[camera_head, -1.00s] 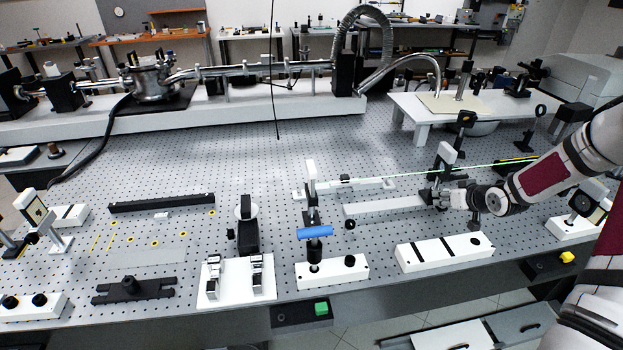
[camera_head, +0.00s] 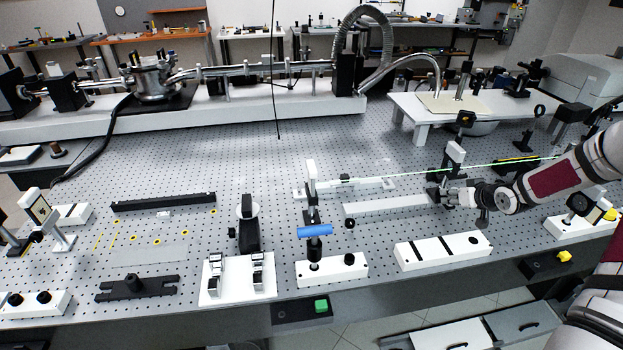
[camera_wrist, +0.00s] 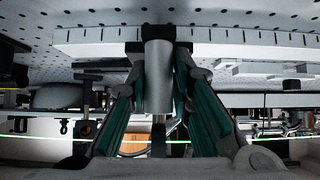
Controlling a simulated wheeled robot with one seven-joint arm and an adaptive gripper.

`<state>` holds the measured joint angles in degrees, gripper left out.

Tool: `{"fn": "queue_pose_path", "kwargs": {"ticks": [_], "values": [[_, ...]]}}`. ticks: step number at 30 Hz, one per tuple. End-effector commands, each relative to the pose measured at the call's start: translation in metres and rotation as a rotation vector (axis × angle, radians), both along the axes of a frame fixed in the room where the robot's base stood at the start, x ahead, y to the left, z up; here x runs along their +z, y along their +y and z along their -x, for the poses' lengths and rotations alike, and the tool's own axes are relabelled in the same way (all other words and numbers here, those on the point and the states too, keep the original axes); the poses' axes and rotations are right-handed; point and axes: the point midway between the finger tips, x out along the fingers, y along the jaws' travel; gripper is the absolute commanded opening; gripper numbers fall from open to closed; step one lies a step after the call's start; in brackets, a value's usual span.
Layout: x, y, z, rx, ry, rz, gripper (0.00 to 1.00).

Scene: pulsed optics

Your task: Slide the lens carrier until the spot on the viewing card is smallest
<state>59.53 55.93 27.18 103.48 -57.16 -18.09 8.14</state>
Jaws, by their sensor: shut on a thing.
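The lens carrier (camera_head: 449,170) appears as a dark mount with a white upright plate at the right end of a pale rail (camera_head: 385,205). My gripper (camera_head: 442,197) is at its near side, low by the rail. In the wrist view, the gripper's green-padded fingers (camera_wrist: 160,95) are shut on a grey cylinder (camera_wrist: 158,72), apparently the carrier's handle. A white upright plate, probably the viewing card (camera_head: 311,172), stands farther left. A thin green beam (camera_head: 500,163) runs across at the carrier's height. The spot is too small to make out.
A post with a blue bar (camera_head: 315,232) stands left of the rail. White blocks (camera_head: 443,250) lie along the table's front. A small white raised table (camera_head: 450,104) stands behind. The perforated tabletop (camera_head: 240,165) has clear room at its middle.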

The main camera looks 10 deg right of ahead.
Motion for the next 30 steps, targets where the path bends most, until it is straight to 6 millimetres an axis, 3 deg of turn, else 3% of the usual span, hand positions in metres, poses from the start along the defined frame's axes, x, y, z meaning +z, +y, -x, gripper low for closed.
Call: {"fn": "queue_pose_path", "kwargs": {"ticks": [25,26,27,30], "values": [[-0.0009,-0.0038,0.0009,-0.001,0.003,0.002,0.00],[-0.0009,-0.0038,0.0009,-0.001,0.003,0.002,0.23],[-0.0009,-0.0037,0.0009,-0.001,0.003,0.002,0.27],[-0.0009,-0.0034,0.0007,0.000,0.003,0.002,0.27]]}}
